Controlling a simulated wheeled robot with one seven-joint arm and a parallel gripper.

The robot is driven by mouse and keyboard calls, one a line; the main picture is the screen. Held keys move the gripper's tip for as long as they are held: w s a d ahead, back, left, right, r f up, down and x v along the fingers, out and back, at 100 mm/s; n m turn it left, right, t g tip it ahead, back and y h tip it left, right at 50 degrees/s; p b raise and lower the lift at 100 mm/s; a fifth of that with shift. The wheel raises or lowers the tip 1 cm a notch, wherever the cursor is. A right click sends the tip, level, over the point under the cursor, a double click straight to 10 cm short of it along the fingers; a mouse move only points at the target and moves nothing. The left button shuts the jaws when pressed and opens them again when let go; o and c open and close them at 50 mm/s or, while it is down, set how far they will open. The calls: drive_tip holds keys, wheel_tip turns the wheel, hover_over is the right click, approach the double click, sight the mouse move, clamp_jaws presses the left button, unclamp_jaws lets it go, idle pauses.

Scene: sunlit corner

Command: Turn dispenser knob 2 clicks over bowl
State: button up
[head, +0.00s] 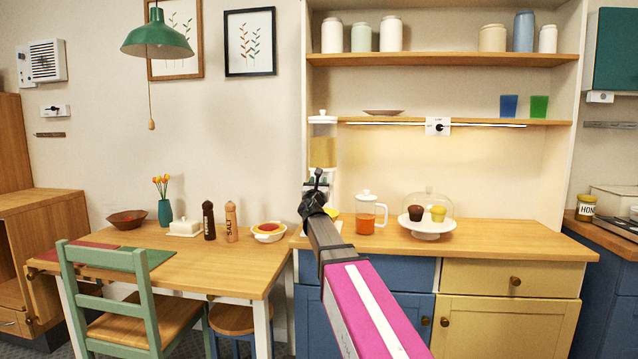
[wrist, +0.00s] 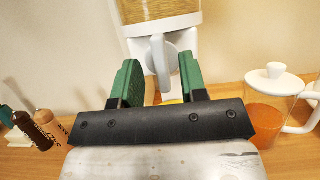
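The dispenser (head: 322,150) is a clear container of yellow-tan grain with a white lid, standing at the left end of the counter. In the wrist view its container (wrist: 158,10) is at the top, with a grey knob (wrist: 158,55) on the white housing below. My gripper (head: 317,180) is in front of the dispenser. In the wrist view its green-padded fingers (wrist: 160,75) are apart, one on each side of the knob; I see gaps and no clear contact. A yellow-orange patch, perhaps the bowl (wrist: 171,102), shows below the knob, mostly hidden by my gripper.
A glass jug of orange drink (head: 367,212) stands right of the dispenser, close to my right finger's side. A domed cake stand (head: 427,226) is further right. Salt (head: 231,222) and pepper (head: 209,221) mills and a filled dish (head: 268,233) stand on the table at left.

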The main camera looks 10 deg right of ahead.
drive_tip(key=shift+w+d+r, duration=0.2)
drive_tip(key=shift+w+r, duration=0.05)
drive_tip(key=shift+w, duration=0.2)
clamp_jaws()
drive_tip(key=shift+m, duration=0.4)
